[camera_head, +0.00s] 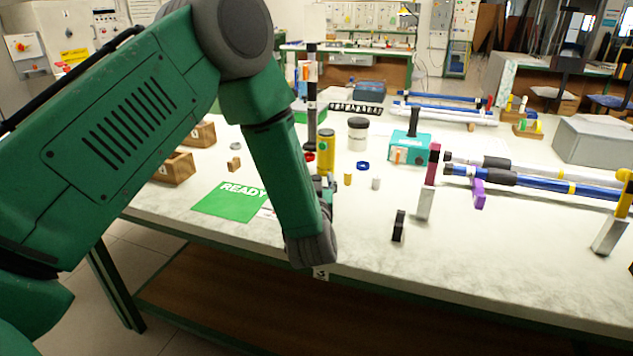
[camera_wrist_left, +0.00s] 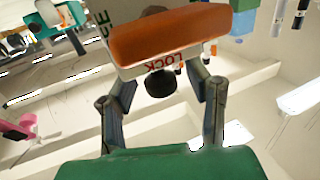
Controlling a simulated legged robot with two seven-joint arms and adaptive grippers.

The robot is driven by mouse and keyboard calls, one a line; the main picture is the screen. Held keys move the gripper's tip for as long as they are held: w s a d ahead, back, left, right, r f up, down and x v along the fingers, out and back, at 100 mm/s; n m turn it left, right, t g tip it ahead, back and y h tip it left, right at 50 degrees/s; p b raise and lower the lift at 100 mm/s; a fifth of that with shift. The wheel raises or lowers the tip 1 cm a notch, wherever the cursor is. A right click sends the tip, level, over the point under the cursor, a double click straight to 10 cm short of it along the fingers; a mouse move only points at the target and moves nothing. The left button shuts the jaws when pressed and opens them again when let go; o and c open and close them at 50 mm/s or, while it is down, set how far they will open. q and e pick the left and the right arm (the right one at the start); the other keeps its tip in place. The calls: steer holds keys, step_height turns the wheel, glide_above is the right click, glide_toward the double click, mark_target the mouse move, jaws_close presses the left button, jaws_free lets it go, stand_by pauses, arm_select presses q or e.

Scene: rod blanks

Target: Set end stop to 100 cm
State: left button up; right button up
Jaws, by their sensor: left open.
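My left gripper (camera_wrist_left: 162,92) is open in the left wrist view, its two fingers apart. Between and beyond them is an orange block (camera_wrist_left: 170,35) on a pale part marked LOCK, with a black knob (camera_wrist_left: 160,83) below the lettering. I see no contact between fingers and knob. In the head view my left gripper (camera_head: 326,187) is over the table, largely hidden by my green forearm. I cannot tell which part is the end stop, and no 100 cm mark is readable. My right gripper is not in view.
A dark upright post (camera_head: 312,100) and a yellow cylinder (camera_head: 326,150) stand close to my left gripper. A green READY mat (camera_head: 232,201) lies left of it. A teal device (camera_head: 408,146), a maroon-topped block (camera_head: 428,185) and long blue rods (camera_head: 545,186) lie right.

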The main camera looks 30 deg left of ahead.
arm_select(q)
steer(key=shift+w+a, duration=0.1)
steer(key=shift+w, duration=0.05)
jaws_close()
steer(key=a, duration=0.3)
steer(key=s+a+p, duration=0.1)
steer(key=a, duration=0.2)
steer(key=s+a, duration=0.1)
steer(key=a, duration=0.2)
steer(key=shift+s, duration=0.1)
steer(key=shift+s+a, duration=0.1)
steer(key=shift+a, duration=0.3)
steer(key=shift+d, duration=0.1)
jaws_free()
